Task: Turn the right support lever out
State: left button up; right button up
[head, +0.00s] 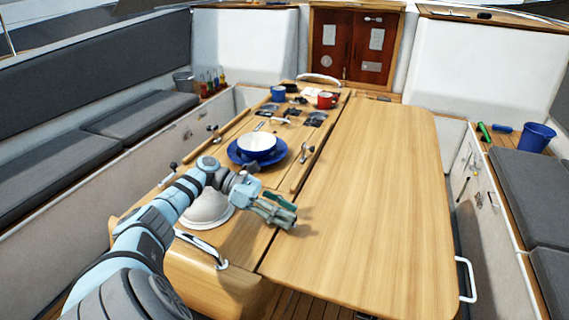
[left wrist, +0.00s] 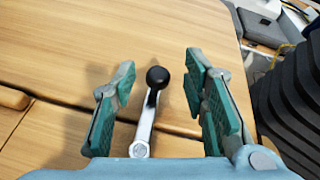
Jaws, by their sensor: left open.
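A silver lever (left wrist: 146,122) with a black ball knob (left wrist: 158,77) shows in the left wrist view, at the seam between two wooden table panels. Its shaft points up the picture, and the knob lies between my left gripper's fingers, with clear gaps to both. My left gripper (left wrist: 160,92) is open and holds nothing. In the head view my left gripper (head: 284,212) is low over the seam near the table's front, and it hides the lever there. My right gripper is in neither view.
The wide right table leaf (head: 380,180) is bare. A white domed object (head: 207,208) is under my left arm. A white rail (head: 466,280) is at the leaf's right edge.

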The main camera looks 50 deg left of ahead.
pick_arm(q)
notch_tip(320, 180, up, 9)
jog(key=shift+s+f, duration=0.1)
dwell(0.6)
